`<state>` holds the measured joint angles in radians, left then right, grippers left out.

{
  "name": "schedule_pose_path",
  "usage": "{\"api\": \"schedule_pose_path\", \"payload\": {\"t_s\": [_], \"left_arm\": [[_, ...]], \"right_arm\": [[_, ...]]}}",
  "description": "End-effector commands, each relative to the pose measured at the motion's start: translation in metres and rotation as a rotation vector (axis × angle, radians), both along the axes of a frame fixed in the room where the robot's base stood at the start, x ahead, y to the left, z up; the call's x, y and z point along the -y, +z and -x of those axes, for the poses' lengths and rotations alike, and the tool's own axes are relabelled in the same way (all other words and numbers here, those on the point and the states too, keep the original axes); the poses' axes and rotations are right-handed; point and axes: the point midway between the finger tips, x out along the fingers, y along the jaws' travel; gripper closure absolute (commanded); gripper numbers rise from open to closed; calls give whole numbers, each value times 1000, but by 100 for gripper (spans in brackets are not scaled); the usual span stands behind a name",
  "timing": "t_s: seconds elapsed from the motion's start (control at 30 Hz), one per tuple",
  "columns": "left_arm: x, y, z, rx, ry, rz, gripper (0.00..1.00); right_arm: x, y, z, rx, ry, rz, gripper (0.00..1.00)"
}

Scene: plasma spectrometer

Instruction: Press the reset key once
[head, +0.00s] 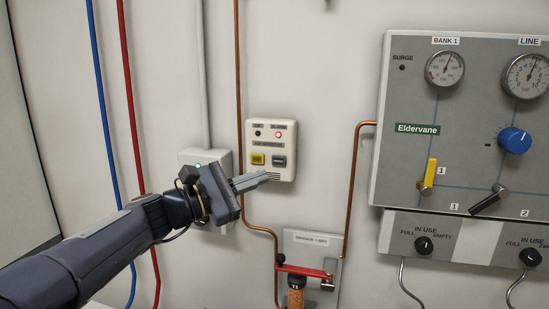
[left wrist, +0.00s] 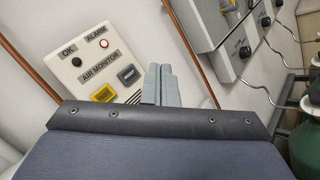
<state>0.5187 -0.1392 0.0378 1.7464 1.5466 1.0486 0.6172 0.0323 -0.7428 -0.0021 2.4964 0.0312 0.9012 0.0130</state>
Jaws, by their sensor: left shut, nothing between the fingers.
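The air monitor (head: 287,172) is a cream box on the wall in the middle of the head view. Its ALARM lamp (head: 278,134) glows red and its OK lamp (head: 258,134) is dark. Below are a yellow key (head: 258,159) and a grey key (head: 279,161); their lettering is too small to read surely. In the left wrist view the yellow key (left wrist: 103,93) is left of the grey key (left wrist: 128,75). My left gripper (head: 266,178) is shut and empty, its tips just below the keys in the head view. The left wrist view shows the fingers (left wrist: 158,72) right of the grey key. My right gripper is out of view.
A grey gas panel (head: 400,100) with gauges, a blue knob (head: 514,141) and a yellow lever (head: 429,176) is at right. Copper pipes (head: 239,60) run beside the monitor. A red-handled valve (head: 305,271) sits below. A grey box (head: 217,157) is behind my left wrist.

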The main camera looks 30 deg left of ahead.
Motion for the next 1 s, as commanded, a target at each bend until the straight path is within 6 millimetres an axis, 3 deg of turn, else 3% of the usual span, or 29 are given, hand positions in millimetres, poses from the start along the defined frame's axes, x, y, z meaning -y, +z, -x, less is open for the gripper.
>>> {"api": "schedule_pose_path", "payload": {"t_s": [0.27, 0.7, 1.0], "left_arm": [[-1, 1, -6, -1, 0, -1, 100], [-14, 1, -62, -2, -1, 0, 100], [-20, 0, -84, -1, 0, -2, 100]], "right_arm": [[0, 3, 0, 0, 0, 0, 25], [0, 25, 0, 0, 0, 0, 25], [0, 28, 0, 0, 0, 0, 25]]}}
